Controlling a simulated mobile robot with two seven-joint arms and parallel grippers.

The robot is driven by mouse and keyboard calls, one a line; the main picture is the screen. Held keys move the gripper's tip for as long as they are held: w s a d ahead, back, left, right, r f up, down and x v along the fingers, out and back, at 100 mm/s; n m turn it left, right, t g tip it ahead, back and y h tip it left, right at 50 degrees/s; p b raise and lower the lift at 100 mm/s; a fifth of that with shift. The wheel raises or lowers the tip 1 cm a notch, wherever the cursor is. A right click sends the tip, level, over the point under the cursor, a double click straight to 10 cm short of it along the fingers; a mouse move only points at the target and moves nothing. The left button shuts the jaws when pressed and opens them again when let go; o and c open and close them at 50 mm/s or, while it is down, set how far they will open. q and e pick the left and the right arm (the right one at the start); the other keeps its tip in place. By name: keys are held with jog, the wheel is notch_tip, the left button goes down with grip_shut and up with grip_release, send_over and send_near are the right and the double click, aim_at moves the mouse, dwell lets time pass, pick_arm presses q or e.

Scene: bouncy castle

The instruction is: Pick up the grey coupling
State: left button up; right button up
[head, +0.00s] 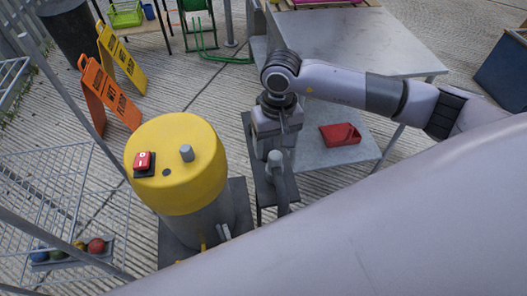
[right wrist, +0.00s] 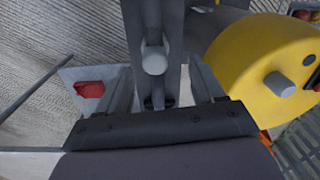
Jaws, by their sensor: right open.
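The grey coupling (head: 275,159) is a small rounded grey piece on a narrow dark grey stand (head: 284,190), just right of the yellow machine. It also shows in the right wrist view (right wrist: 154,60), straight ahead between the finger lines. My right gripper (head: 274,140) is open and points down close above the coupling. In the right wrist view its fingers (right wrist: 158,88) stand apart on either side, with nothing gripped. Whether they touch the coupling I cannot tell. The coupling's lower part is not clear. My left gripper is not in view.
The yellow-topped machine (head: 200,185) with a red switch (head: 143,161) and a grey knob (head: 186,153) stands close left. A grey table (head: 365,45) is behind; a red tray (head: 340,134) lies on its lower shelf. Orange (head: 105,95) and yellow signs stand left.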

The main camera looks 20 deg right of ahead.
aim_at(275, 155)
jog(key=shift+w+d+f, duration=0.1)
jog(key=shift+w+d, duration=0.2)
jog(key=shift+d, duration=0.1)
notch_tip(275, 155, down, 7)
jog(key=shift+r+p, duration=0.15)
jog(key=shift+p, duration=0.3)
jog(key=c, duration=1.1)
